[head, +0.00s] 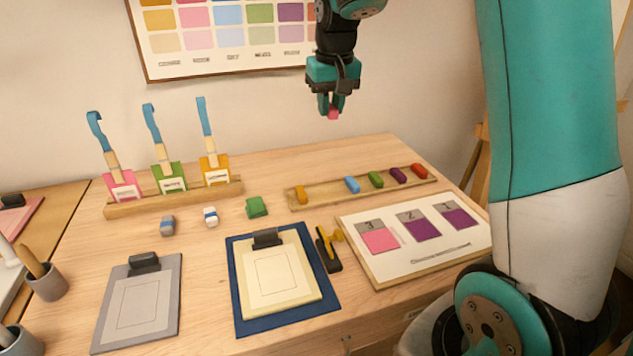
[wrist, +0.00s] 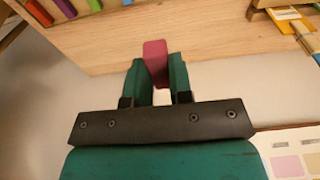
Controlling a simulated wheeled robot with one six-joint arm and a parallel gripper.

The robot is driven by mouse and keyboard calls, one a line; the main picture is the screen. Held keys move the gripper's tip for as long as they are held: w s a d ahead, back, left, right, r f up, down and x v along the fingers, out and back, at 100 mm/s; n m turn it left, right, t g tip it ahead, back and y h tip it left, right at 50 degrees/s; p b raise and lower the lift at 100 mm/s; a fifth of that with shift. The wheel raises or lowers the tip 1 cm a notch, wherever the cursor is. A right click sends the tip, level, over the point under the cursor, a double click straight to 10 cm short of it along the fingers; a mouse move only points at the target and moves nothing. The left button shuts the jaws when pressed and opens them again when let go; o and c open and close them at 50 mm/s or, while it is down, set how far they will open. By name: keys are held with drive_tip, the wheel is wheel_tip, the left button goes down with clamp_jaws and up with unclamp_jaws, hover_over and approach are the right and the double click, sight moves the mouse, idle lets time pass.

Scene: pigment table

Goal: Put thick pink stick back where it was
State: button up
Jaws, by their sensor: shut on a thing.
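My gripper (head: 332,106) is shut on the thick pink stick (head: 333,115), high above the back of the table. In the wrist view the pink stick (wrist: 155,62) stands between the two green fingers (wrist: 156,80), its end poking out past them. A wooden tray (head: 325,196) at the back right of the table holds several thick sticks: orange (head: 301,195), blue (head: 352,184), green (head: 376,179), purple (head: 398,175) and red (head: 419,171). A wide bare stretch of the tray shows between the orange and blue sticks. The held stick is well apart from the tray.
A rack (head: 175,203) with pink, green and yellow tagged brushes stands left of the tray. A green block (head: 257,207) and two small erasers lie before it. A swatch board (head: 418,262), a blue clipboard (head: 238,309) and a grey clipboard (head: 137,303) lie in front.

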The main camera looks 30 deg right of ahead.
sight(327, 192)
wheel_tip(327, 192, down, 20)
drive_tip(key=shift+r, duration=0.15)
idle(0.3)
drive_tip(key=shift+f, duration=0.2)
drive_tip(key=o, duration=0.8)
drive_tip(key=shift+o, duration=0.2)
drive_tip(key=shift+r, duration=0.15)
wheel_tip(327, 192, up, 12)
drive_tip(key=s, duration=0.2)
drive_tip(key=s+a+r+n+y, duration=0.1)
drive_tip(key=s+a+r+n, duration=0.1)
drive_tip(key=s+a, duration=0.35)
drive_tip(key=s+a+r+n+y, duration=0.1)
drive_tip(key=s+a+r+n, duration=0.15)
drive_tip(key=a, duration=0.55)
drive_tip(key=s+a+n+g+y, duration=0.1)
drive_tip(key=s+a+n, duration=0.2)
drive_tip(key=s, duration=0.6)
drive_tip(key=s+a+r+n+y, duration=0.1)
drive_tip(key=s+a+n, duration=0.2)
drive_tip(key=s+a, duration=0.4)
drive_tip(key=shift+s+a+r+g+y, duration=0.3)
drive_tip(key=shift+s+g, duration=0.1)
drive_tip(key=shift+s, duration=0.55)
